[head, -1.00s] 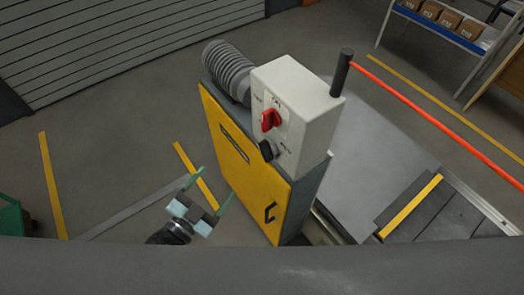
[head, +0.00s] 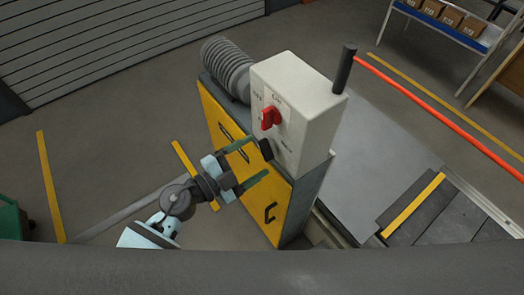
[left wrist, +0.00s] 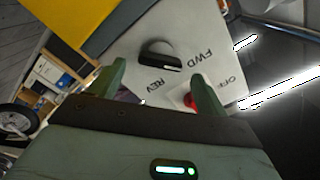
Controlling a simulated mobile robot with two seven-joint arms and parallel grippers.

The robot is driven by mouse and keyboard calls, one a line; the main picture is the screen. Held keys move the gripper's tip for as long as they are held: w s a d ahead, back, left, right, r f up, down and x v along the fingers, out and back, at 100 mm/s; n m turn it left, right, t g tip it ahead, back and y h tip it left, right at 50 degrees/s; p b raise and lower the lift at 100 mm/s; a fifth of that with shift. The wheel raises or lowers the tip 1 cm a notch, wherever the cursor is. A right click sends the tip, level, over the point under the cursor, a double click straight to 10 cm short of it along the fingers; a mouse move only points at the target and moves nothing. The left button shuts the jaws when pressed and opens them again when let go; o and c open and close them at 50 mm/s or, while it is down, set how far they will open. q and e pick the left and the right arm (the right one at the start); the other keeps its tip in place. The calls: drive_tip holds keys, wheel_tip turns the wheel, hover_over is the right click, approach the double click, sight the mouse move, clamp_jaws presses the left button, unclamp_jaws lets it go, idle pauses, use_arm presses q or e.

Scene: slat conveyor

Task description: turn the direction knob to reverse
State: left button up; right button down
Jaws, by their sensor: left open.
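The direction knob is a black knob (head: 265,149) low on the front of a pale control box (head: 310,100). The left wrist view shows the knob (left wrist: 158,54) with a white line on its bar, between the printed words FWD and REV; I cannot tell for sure which word it points to. My left gripper (head: 260,158) is open in front of the box, its green fingers toward the knob. In the left wrist view the knob appears beyond the gap between the fingertips (left wrist: 158,70), and no contact shows. My right gripper is not in view.
A red knob (head: 269,118) sits above the black one; the right finger partly hides it in the left wrist view (left wrist: 190,101). The box tops a yellow-fronted cabinet (head: 225,125) with a handle. A dark post (head: 345,70) with a red line stands right of it.

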sight(262, 153)
use_arm(q)
drive_tip(key=shift+x, duration=1.7)
use_arm(e)
drive_tip(key=shift+s+f, duration=0.2)
drive_tip(key=shift+s, duration=0.25)
use_arm(q)
drive_tip(key=c, duration=1)
use_arm(e)
drive_tip(key=shift+w+r, duration=0.2)
drive_tip(key=shift+w, duration=0.35)
